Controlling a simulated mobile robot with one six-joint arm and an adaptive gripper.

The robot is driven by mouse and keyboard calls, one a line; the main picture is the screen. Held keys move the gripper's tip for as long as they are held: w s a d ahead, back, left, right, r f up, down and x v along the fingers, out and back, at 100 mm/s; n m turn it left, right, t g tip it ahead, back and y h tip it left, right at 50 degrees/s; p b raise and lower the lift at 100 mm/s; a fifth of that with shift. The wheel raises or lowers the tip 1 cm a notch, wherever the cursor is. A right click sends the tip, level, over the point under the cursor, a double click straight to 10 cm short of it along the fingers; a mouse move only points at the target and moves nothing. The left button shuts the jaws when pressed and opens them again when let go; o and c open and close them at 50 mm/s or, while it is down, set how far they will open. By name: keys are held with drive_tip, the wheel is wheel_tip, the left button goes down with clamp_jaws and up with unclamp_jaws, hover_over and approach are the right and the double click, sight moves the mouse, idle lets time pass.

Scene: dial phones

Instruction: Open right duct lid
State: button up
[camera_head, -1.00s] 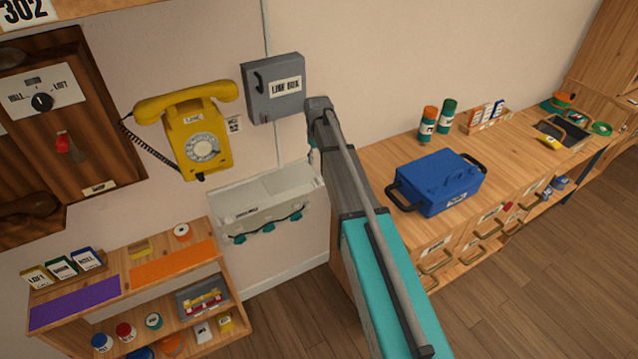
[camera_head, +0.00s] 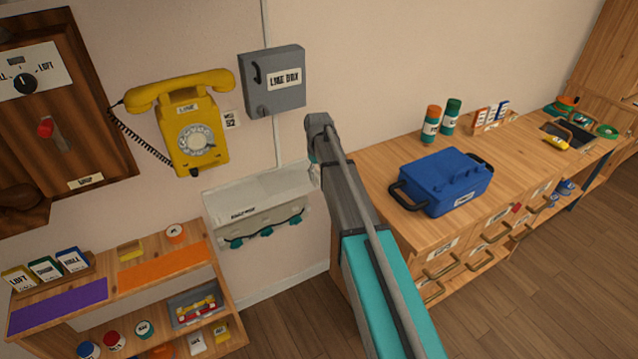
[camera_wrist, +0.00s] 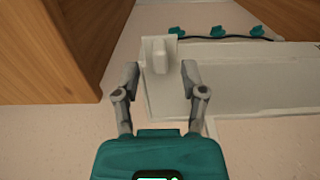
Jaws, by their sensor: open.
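The pale grey duct (camera_head: 258,215) is fixed low on the wall below the line box, with teal connectors and a dark cable along its front. It also shows in the wrist view (camera_wrist: 245,95). There, a white plate with a raised block, seemingly the right lid with its handle (camera_wrist: 160,58), lies ahead of my gripper (camera_wrist: 160,72). The two fingers are spread, one on each side of the block, with visible gaps. Whether they reach its depth is unclear. In the head view my arm hides most of the gripper and the duct's right end.
The grey line box (camera_head: 272,82) and yellow phone (camera_head: 195,135) hang above the duct. A wooden shelf (camera_head: 225,275) stands below left. A wooden counter (camera_head: 365,165) with a blue toolbox (camera_head: 445,182) stands close on the right. Its side appears near my gripper in the wrist view.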

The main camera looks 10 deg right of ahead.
drive_tip(key=shift+f+b, duration=0.8)
drive_tip(key=shift+f, duration=0.3)
clamp_jaws()
